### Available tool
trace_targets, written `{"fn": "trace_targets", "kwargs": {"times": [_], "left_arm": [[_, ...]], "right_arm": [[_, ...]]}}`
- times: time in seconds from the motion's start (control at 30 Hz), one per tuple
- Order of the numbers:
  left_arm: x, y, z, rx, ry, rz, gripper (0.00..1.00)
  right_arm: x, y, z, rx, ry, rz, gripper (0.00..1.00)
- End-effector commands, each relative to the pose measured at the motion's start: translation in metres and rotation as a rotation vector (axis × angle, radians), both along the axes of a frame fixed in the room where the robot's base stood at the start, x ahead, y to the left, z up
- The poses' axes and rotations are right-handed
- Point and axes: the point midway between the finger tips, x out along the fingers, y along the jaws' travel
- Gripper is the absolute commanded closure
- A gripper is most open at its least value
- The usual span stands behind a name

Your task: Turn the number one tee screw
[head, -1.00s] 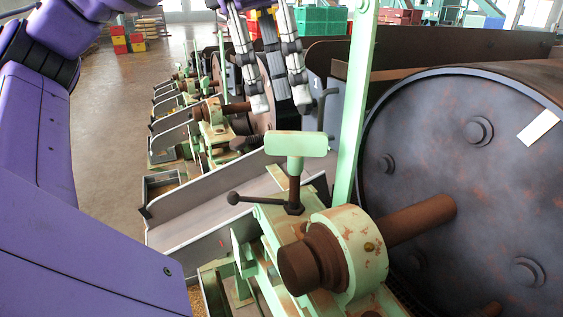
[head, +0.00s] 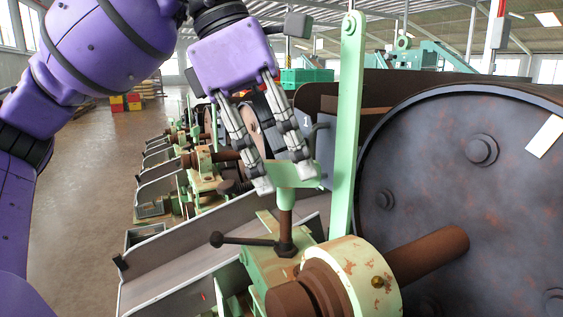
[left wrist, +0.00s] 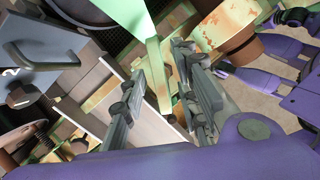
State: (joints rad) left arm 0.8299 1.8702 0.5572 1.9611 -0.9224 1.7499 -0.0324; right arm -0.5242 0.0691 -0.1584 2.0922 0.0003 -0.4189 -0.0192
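The tee screw (head: 286,215) stands upright at the front of the nearest sorter, with a pale green crossbar handle on a rusty brown stem. Whether that is the handle or the green bar is unclear. My right gripper is in neither view.
A tall pale green bar (head: 348,120) stands close right of the gripper, before the big drum (head: 470,180). A dark ball-ended lever (head: 240,240) sticks out left of the stem. A grey chute (head: 190,260) lies left. Open floor (head: 85,190) is beyond it.

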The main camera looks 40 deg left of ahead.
Motion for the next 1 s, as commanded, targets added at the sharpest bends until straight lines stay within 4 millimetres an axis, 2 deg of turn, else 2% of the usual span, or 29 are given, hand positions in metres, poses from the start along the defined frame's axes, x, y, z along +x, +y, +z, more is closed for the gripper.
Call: {"fn": "trace_targets", "kwargs": {"times": [0.3, 0.5, 0.53, 1.0], "left_arm": [[0.0007, -0.0010, -0.0032, 0.001, 0.000, 0.000, 0.72], [0.0007, -0.0009, -0.0030, 0.001, 0.000, 0.000, 0.99], [0.0007, -0.0009, -0.0030, 0.001, 0.000, 0.000, 1.00], [0.0004, -0.0011, -0.0032, 0.002, 0.000, 0.064, 1.00]], "right_arm": [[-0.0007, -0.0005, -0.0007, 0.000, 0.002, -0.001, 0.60], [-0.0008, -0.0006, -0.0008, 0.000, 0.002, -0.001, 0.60], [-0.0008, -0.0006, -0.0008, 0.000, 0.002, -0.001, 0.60], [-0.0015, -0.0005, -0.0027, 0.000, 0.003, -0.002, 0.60]]}}
